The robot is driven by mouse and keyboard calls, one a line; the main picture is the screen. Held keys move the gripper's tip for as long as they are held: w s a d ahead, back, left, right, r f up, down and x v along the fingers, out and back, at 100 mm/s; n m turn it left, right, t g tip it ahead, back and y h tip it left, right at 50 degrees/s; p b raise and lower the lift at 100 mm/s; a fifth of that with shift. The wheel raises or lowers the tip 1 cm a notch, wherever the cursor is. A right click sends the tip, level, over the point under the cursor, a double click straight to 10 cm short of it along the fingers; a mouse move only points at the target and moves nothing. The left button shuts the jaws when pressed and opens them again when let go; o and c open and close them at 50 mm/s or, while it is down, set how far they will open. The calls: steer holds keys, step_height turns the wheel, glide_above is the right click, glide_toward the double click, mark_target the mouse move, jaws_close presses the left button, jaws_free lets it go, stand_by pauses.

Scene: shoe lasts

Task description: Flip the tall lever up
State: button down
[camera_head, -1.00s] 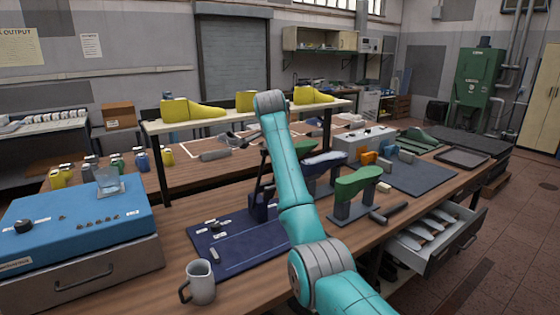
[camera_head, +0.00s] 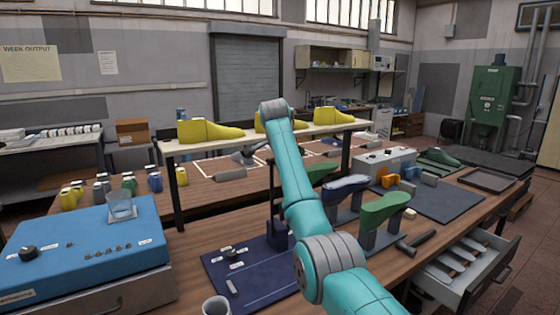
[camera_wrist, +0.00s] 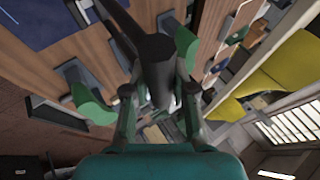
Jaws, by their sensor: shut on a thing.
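The tall lever is a dark bar (camera_wrist: 158,62) in the wrist view, running from the top left down between the fingers of my gripper (camera_wrist: 157,95). My gripper is shut on it. In the head view, the lever's dark blue base (camera_head: 279,238) stands on the workbench, at the back edge of a dark blue panel (camera_head: 235,283). A thin dark upright part shows above the base, beside my teal arm. My arm hides the rest of the lever, and my gripper cannot be made out in the head view.
Green shoe lasts on stands (camera_head: 385,209) are right of my arm, with a dark hammer-like tool (camera_head: 417,242) near them. An open drawer (camera_head: 455,270) juts out at right. A blue box (camera_head: 80,245) and a mug (camera_head: 217,306) are at left. A raised shelf with yellow lasts (camera_head: 208,131) stands behind.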

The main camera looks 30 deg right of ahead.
steer(key=shift+w+r, duration=0.15)
steer(key=shift+r, duration=0.15)
steer(key=c, duration=0.9)
jaws_free()
steer(key=shift+w+f, duration=0.15)
steer(key=shift+f, duration=0.05)
steer(key=v, duration=1.2)
